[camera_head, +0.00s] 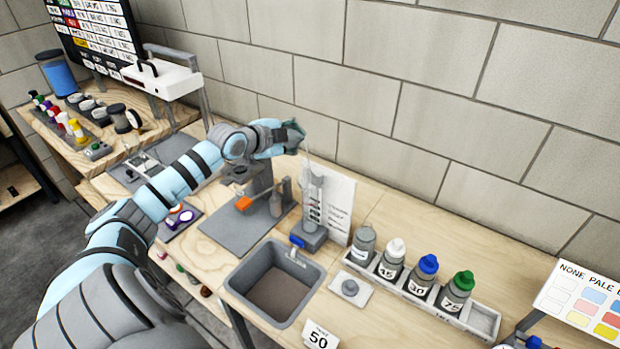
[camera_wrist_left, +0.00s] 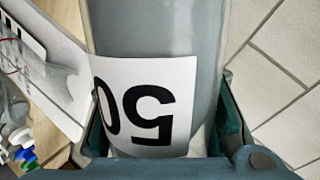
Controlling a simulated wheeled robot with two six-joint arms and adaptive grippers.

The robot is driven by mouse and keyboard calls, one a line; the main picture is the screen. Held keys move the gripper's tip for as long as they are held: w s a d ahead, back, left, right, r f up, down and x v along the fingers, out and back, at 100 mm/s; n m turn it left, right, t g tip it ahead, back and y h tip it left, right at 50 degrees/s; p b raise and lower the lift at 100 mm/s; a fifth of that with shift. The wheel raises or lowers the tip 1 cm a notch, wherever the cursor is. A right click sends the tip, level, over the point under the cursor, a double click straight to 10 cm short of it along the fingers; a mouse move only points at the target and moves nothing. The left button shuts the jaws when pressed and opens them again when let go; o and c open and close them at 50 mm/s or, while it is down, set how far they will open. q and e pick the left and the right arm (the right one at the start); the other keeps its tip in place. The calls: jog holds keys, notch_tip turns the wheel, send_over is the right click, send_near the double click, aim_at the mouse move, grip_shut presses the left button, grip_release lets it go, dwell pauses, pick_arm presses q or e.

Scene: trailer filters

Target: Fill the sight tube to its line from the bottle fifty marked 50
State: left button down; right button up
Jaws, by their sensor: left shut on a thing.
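My left gripper (camera_head: 287,140) is raised behind the bench, near the top of the sight tube's stand. In the left wrist view its fingers (camera_wrist_left: 165,140) are shut on the grey bottle (camera_wrist_left: 150,30), whose white label reads 50. The label appears upside down there. In the head view the bottle is mostly hidden by the gripper. The clear sight tube (camera_head: 313,186) stands upright on a grey base, beside a white card (camera_head: 339,205). Its fill level is too small to tell. My right gripper is not in view.
A rack (camera_head: 483,322) right of the tube holds several bottles with white, blue and green caps; its right end is empty. A sink (camera_head: 236,284) is in front of the tube. A small plate with a grey cap (camera_head: 350,287) and a card marked 50 (camera_head: 320,338) lie nearby.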

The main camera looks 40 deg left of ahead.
pick_arm(q)
jog(key=shift+a+f+m+y+b, duration=0.1)
jog(key=shift+f+m+y+b, duration=0.15)
jog(key=shift+b, duration=0.25)
dwell(0.3)
jog(key=shift+a+r+m+y+b, duration=0.15)
jog(key=shift+r+m+y+b, duration=0.3)
jog(key=shift+m+b, duration=0.15)
dwell(1.0)
jog(key=shift+d+f+m+y+p, duration=0.35)
jog(key=shift+m+y+p, duration=0.2)
jog(key=shift+p, duration=0.1)
dwell(1.4)
jog(key=shift+r+m+y+p, duration=0.3)
jog(key=shift+m+p, duration=0.1)
jog(key=shift+p, duration=0.25)
dwell(1.1)
